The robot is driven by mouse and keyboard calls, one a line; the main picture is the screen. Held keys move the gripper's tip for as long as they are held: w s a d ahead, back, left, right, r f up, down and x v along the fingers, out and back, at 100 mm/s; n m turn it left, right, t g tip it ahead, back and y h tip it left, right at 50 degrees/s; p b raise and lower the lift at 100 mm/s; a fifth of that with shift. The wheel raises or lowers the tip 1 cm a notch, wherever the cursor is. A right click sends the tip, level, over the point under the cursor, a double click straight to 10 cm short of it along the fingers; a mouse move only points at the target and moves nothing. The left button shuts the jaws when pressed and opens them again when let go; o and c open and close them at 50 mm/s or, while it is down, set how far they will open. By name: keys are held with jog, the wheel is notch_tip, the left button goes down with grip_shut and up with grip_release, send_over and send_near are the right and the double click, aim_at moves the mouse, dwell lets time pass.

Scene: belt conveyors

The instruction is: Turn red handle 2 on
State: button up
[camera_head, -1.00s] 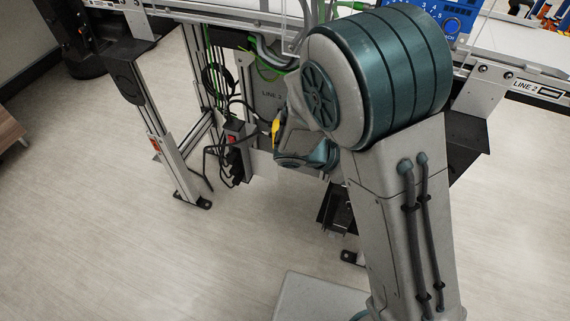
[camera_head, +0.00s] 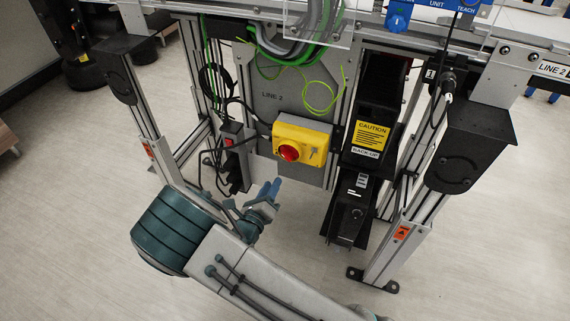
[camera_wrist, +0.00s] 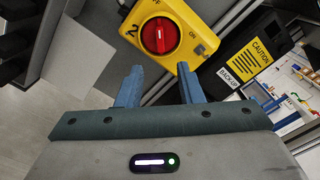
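The red handle (camera_head: 289,152) is a round red knob on a yellow switch box (camera_head: 318,134) below the LINE 2 panel. In the wrist view the red handle (camera_wrist: 158,36) shows a white mark, with "OFF" at its upper left, "ON" at its right and a "2" on the yellow box (camera_wrist: 193,20). The white mark is roughly upright in that view; I cannot tell its setting surely. My gripper (camera_wrist: 158,88) is open and empty, its two blue fingers apart and pointing toward the handle without touching it. In the head view my gripper (camera_head: 271,188) is below and left of the box.
A black back-up unit with a yellow caution label (camera_head: 371,137) stands right of the box. Cables and a black power strip (camera_head: 233,160) hang at its left. Conveyor legs (camera_head: 395,240) stand at either side.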

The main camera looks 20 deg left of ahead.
aim_at(286, 158)
jog(key=w, duration=0.3)
jog(key=w+b, duration=0.1)
jog(key=w, duration=0.3)
jog(key=w+b, duration=0.1)
jog(key=w, duration=0.3)
jog(key=shift+d, duration=0.4)
